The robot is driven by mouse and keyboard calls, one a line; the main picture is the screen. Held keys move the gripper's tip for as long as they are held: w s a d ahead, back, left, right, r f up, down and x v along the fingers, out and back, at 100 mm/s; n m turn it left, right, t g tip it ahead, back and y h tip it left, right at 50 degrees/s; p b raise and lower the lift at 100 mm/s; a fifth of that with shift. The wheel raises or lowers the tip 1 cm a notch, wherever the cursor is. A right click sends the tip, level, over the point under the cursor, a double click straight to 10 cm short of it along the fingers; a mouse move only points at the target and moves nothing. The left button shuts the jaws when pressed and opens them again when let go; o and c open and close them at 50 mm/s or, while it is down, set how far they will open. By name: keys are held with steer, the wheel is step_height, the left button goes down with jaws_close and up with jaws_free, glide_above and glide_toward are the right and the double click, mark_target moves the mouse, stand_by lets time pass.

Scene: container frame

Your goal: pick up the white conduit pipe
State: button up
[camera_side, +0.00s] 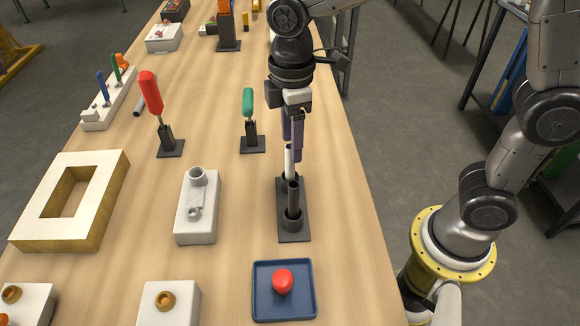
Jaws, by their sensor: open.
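The white conduit pipe (289,161) stands upright in the dark holder (291,236) near the table's right edge. Its top end lies between or just behind the fingertips of my gripper (292,150), which points straight down over it. The fingers are open. I cannot tell from this angle whether a finger touches the pipe. The pipe's lower end is hidden inside the holder. A dark grey pipe (293,199) stands upright in the front socket of the same holder.
A green-handled tool (247,102) and a red-handled tool (150,92) stand in black holders to the left. A white fixture block (198,215) is left of the pipe holder. A blue tray (262,306) with a red ball (283,281) lies in front. Bare table lies between them.

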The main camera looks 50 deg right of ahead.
mark_target(290, 160)
steer(key=shift+a+f, duration=0.15)
steer(key=shift+f, duration=1.2)
steer(key=shift+a+f, duration=0.1)
steer(key=shift+f, duration=1.2)
jaws_close()
